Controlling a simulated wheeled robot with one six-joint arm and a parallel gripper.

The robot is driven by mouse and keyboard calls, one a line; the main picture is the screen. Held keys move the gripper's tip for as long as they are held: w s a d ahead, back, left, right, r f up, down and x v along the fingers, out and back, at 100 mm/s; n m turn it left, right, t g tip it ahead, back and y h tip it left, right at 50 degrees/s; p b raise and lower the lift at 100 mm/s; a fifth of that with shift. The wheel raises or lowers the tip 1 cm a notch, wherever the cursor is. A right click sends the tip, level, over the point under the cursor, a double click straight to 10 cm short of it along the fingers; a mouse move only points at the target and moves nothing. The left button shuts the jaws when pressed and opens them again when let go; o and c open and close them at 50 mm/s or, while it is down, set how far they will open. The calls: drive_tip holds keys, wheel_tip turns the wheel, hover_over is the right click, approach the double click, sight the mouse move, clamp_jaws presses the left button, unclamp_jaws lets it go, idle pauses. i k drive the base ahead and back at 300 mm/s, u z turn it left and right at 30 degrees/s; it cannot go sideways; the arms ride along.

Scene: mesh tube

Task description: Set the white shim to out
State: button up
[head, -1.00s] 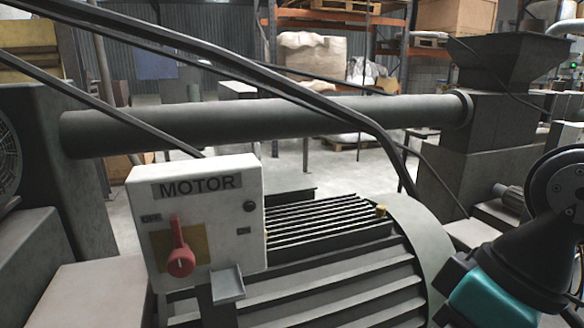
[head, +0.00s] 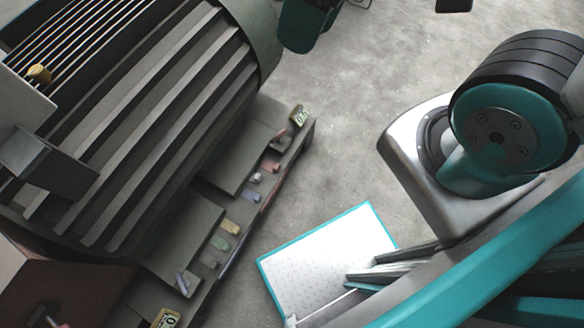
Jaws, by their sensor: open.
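Several small coloured shim tabs stick out along the edge of the motor's base in the head view. A small whitish tab, which looks like the white shim (head: 257,178), is in the upper group, between a red tab (head: 270,164) and a bluish one (head: 251,195). It is small, and how far it stands out is hard to tell. A lower group has a yellow tab (head: 230,227), a green one (head: 219,242) and greyish ones. My gripper's fingers do not show; only parts of my arm are at the top and right.
The large ribbed motor (head: 150,110) fills the left. Number plates (head: 299,115) mark the ends of the shim row, with grey blocks (head: 240,155) above the tabs. A grey box (head: 45,160) juts out at the left. Bare concrete floor (head: 350,130) lies right of the base.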

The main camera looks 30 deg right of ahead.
sight(258, 178)
drive_tip(key=z, duration=0.2)
drive_tip(key=k, duration=0.85)
drive_tip(key=u, duration=0.3)
